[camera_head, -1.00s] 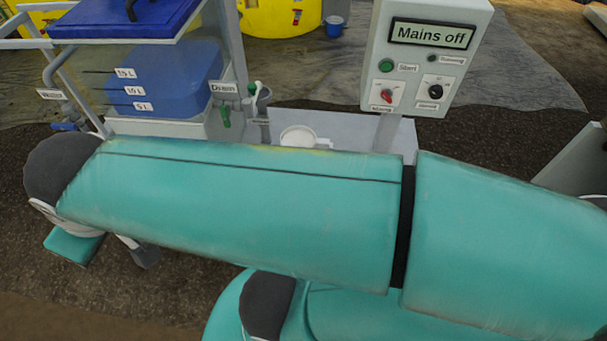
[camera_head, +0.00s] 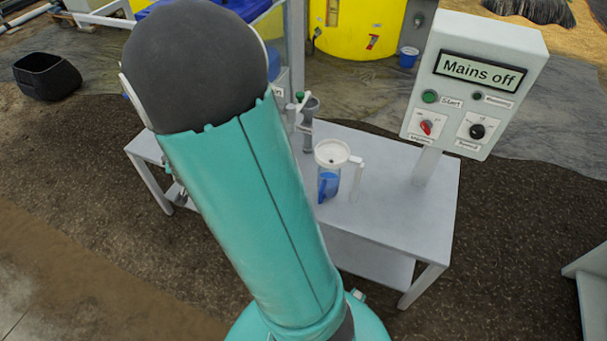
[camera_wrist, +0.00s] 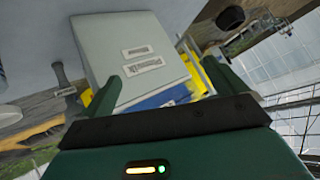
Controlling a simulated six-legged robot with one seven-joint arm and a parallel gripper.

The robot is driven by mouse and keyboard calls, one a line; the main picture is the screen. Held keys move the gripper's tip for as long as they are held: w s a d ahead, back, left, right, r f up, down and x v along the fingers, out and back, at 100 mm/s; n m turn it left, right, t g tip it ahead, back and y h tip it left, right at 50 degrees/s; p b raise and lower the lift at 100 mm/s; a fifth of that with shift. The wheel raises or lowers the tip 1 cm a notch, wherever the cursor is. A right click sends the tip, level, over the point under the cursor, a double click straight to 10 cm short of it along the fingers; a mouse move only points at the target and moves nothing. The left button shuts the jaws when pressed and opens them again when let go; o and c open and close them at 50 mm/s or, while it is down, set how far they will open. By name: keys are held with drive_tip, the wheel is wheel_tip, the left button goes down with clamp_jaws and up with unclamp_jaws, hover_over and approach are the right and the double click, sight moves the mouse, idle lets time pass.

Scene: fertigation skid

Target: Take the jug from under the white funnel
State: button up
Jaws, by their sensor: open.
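The jug (camera_head: 328,186) is clear with blue liquid low inside and a white handle on its right. It stands upright on a white table in the head view. A white round piece (camera_head: 331,152) with a small dark spot covers its top; I cannot tell whether this is the funnel or a lid. My gripper (camera_wrist: 162,86) shows only in the wrist view, fingers apart, with nothing visibly held. The jug is not recognisable there, so their distance is unclear.
The white table (camera_head: 410,205) has free room right of the jug. The "Mains off" control box (camera_head: 472,88) stands on a post at its right. A yellow tank (camera_head: 365,30) and blue cup (camera_head: 408,57) are behind. A grey box (camera_wrist: 130,60) with labels lies beyond my fingers.

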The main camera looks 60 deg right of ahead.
drive_tip(key=s+d+f+m+g+h, duration=0.1)
drive_tip(key=d+f+m+h, duration=0.15)
drive_tip(key=d+f, duration=0.4)
drive_tip(key=m+g+h, duration=0.3)
drive_tip(key=g+h, duration=0.2)
drive_tip(key=h, duration=0.5)
approach(325, 182)
drive_tip(key=d, duration=0.3)
drive_tip(key=w+d+f, duration=0.1)
drive_tip(key=d, duration=0.1)
drive_tip(key=shift+w+d, duration=0.2)
drive_tip(key=shift+d, duration=0.8)
drive_tip(key=shift+w+d, duration=0.2)
drive_tip(key=shift+d, duration=0.8)
drive_tip(key=shift+w+d, duration=0.2)
drive_tip(key=shift+d, duration=0.8)
drive_tip(key=c, duration=1.7)
drive_tip(key=shift+c, duration=1.1)
